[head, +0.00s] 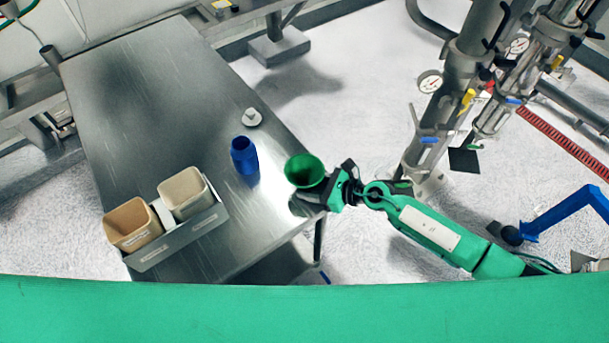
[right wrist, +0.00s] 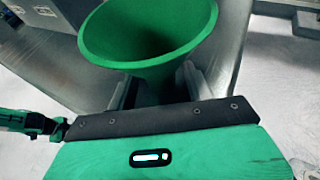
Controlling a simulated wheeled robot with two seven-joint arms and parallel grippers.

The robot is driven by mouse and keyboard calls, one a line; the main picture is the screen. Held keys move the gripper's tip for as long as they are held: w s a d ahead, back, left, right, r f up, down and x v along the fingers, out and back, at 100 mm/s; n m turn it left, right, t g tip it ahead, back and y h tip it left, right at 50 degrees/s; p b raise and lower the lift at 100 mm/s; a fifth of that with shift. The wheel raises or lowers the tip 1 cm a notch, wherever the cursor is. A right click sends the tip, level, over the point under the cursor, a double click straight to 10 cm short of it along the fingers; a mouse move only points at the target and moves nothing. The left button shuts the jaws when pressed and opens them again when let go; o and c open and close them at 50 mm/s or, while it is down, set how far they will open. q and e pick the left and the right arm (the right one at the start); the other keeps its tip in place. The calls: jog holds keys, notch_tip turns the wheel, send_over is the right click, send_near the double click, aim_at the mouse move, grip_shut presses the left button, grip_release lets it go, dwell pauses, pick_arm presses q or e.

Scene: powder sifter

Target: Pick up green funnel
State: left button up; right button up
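The green funnel (head: 304,170) is upright with its wide mouth facing up, at the right edge of the metal table. In the right wrist view its cone (right wrist: 150,45) fills the top middle. My right gripper (head: 327,190) has its fingers (right wrist: 158,88) on either side of the funnel's narrow lower part and looks shut on it. The stem's lower end is hidden, so I cannot tell whether the funnel touches the table. My left gripper does not show in the head view.
On the metal table (head: 140,120) stand a blue bottle (head: 244,157), a small metal piece (head: 252,117), and a grey tray (head: 180,238) holding a tan bin (head: 133,225) and a cream bin (head: 184,193). Pipes with gauges (head: 430,82) stand at the right. The table's far half is mostly clear.

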jog(key=c, duration=0.9)
jog(key=shift+o, duration=0.2)
jog(key=shift+r, duration=0.15)
